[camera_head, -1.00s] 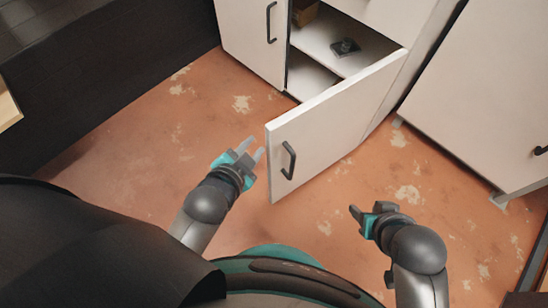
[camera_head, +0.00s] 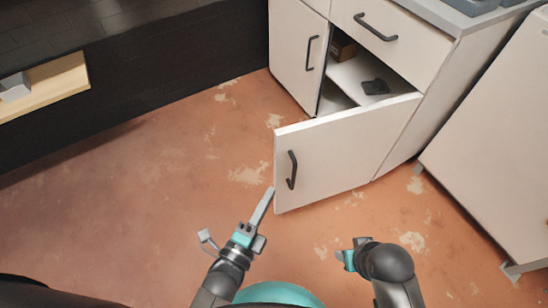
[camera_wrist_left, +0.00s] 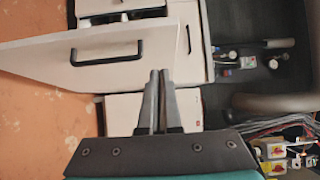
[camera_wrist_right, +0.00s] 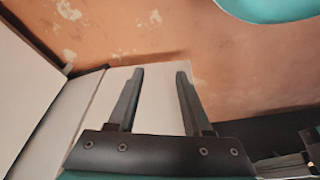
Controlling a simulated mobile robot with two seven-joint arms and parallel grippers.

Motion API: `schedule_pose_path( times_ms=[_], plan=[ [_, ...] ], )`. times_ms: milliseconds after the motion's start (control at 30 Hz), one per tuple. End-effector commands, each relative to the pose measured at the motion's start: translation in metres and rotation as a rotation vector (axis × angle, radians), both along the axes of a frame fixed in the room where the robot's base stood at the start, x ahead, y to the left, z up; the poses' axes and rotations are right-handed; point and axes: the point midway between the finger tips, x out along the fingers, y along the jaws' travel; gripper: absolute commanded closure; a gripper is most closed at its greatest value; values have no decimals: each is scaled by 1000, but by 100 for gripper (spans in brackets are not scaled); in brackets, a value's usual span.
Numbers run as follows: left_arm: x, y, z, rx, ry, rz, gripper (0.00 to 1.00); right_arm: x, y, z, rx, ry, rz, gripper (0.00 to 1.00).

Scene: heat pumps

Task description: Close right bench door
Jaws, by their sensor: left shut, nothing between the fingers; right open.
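The white bench door (camera_head: 335,150) with a dark bar handle (camera_head: 292,170) stands open, swung out from the bench cabinet (camera_head: 430,65). My left gripper (camera_head: 268,192) is shut and empty, its fingertips close to the door's lower free edge; I cannot tell whether they touch. In the left wrist view, the door (camera_wrist_left: 35,52) and its handle (camera_wrist_left: 107,53) lie beyond the shut fingers (camera_wrist_left: 160,76). My right gripper (camera_head: 348,254) is low in front of the door, apart from it. In the right wrist view its fingers (camera_wrist_right: 160,73) are apart with nothing gripped.
A shut cabinet door (camera_head: 297,50) is left of the opening and a drawer (camera_head: 385,40) above it. A dark object (camera_head: 375,87) lies on the inner shelf. A white unit (camera_head: 500,140) stands at right. The worn orange floor (camera_head: 130,190) is clear at left.

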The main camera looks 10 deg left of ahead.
Motion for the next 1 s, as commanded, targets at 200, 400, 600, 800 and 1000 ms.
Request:
schedule_pose_path(
  times_ms=[200, 400, 600, 800, 1000],
  plan=[
    [38, -13, -1, -2, -3, 0, 100, 5, 0, 19, 4, -34, -1, 50],
    [71, -25, -1, -4, -2, 1, 100, 8, 1, 42, 9, -67, -1, 50],
    [98, -23, -1, 2, -2, 0, 100, 7, 1, 63, 12, -95, -2, 50],
    [114, -15, -1, -1, 1, 1, 100, 5, 0, 77, 15, -112, -3, 50],
    [119, -12, 0, -3, 3, 1, 100, 4, 0, 82, 16, -118, -3, 50]
  ],
)
